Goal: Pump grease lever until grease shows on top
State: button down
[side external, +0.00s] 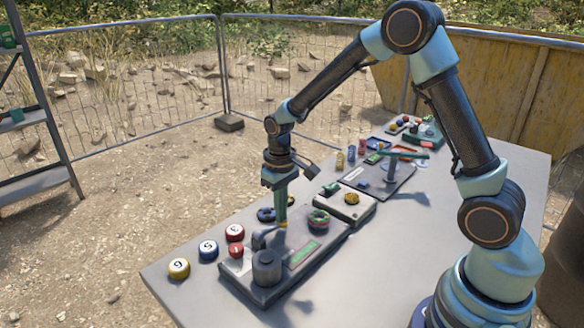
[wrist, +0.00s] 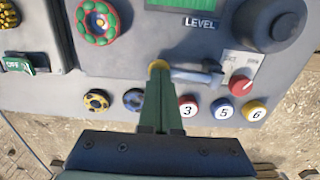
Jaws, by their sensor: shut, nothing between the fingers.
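A short grey lever (side external: 264,237) stands on the dark control panel beside a dark round cylinder (side external: 267,266). In the wrist view the lever (wrist: 197,76) runs sideways below the LEVEL label, and the cylinder (wrist: 270,23) is at upper right. My gripper (side external: 282,222) points down with its fingers shut and empty, at the lever's free end. In the wrist view my gripper (wrist: 159,70) meets a yellow tip there; I cannot tell whether they touch. A green level display (side external: 302,254) lies on the panel. No grease is visible on the cylinder's top.
A red knob (side external: 236,251) and a red-green wheel (side external: 318,218) sit on the panel close to the lever. Numbered balls (side external: 208,250) lie along the table's left edge. Another box with a yellow knob (side external: 352,199) stands behind. The table's front right is clear.

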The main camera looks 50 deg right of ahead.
jog(key=shift+r, duration=0.1)
notch_tip(320, 180, up, 7)
dwell(1.0)
dwell(0.7)
jog(key=s+r+t, duration=0.5)
jog(key=s+r, duration=0.6)
jog(key=s, duration=0.3)
jog(key=shift+d+t, duration=0.15)
jog(key=shift+t, duration=0.15)
jog(key=c, duration=1.5)
grip_release()
jog(key=shift+c, duration=0.2)
